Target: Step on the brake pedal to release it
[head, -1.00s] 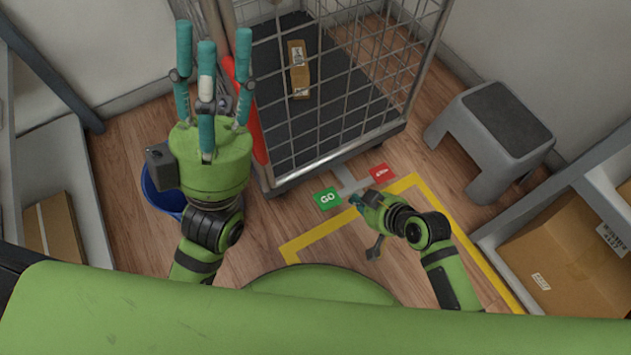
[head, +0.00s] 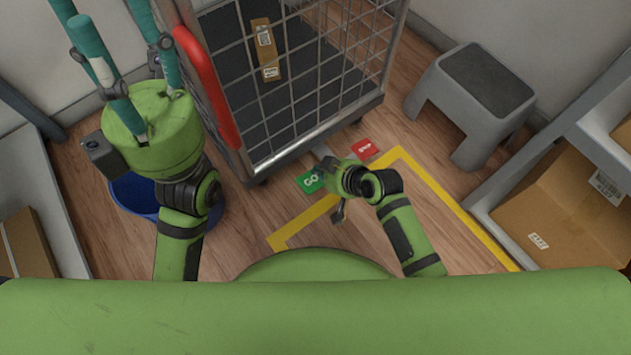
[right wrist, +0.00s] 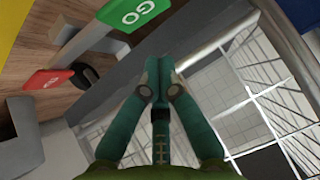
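The brake pedal is a bar at the foot of the roll cage with a green GO plate (head: 310,182) and a red plate (head: 365,148) on its two ends. Both show in the right wrist view, the green plate (right wrist: 135,12) at the top and the red plate (right wrist: 47,82) at the left. My right gripper (head: 343,178) is low beside the green plate and partly hides the bar. In the right wrist view its teal fingers (right wrist: 163,68) come together with nothing seen between them. I cannot tell if it touches the pedal. My left gripper (head: 100,30) is raised, fingers apart and empty.
The wire roll cage (head: 300,110) has a red-edged side (head: 207,88) and holds a parcel (head: 265,50). A blue bucket (head: 135,197) stands under my left arm. A grey step stool (head: 470,95) and a shelf with boxes (head: 565,215) are at the right. Yellow tape (head: 440,190) marks the floor.

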